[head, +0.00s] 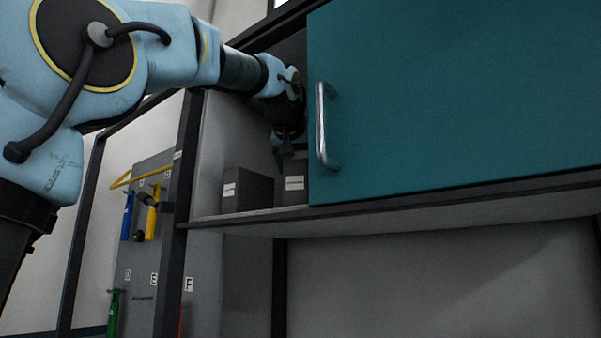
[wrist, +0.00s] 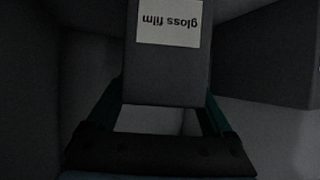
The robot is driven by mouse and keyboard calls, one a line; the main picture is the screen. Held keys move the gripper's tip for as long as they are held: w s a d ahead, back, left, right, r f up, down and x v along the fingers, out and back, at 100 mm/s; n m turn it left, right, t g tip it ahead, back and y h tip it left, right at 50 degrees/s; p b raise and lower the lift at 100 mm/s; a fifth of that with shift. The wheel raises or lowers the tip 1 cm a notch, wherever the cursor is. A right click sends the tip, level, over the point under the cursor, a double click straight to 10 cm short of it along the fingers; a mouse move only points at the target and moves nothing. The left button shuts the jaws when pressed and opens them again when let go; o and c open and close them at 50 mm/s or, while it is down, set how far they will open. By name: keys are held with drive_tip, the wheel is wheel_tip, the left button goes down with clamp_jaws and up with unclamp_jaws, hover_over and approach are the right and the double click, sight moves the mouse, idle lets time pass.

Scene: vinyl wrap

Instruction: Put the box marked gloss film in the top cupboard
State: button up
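The dark grey box with a white label reading "gloss film" (wrist: 168,75) lies between my gripper's two teal fingers in the wrist view, its label upside down. My gripper (wrist: 163,108) appears shut on it, with a finger against each side. In the head view my gripper (head: 287,158) reaches into the open left part of the top cupboard (head: 340,200). The box below it (head: 294,168) is partly hidden by the teal door. It is at the cupboard floor; whether it touches the floor is unclear.
Another dark labelled box (head: 248,190) stands to the left in the cupboard. It appears at the right in the wrist view (wrist: 270,50). The teal door (head: 450,100) with a metal handle (head: 323,125) covers the right part. A tool panel (head: 145,260) hangs at lower left.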

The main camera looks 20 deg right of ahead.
drive_tip(key=shift+o, duration=0.9)
drive_tip(key=b+v, duration=0.3)
drive_tip(key=v, duration=0.9)
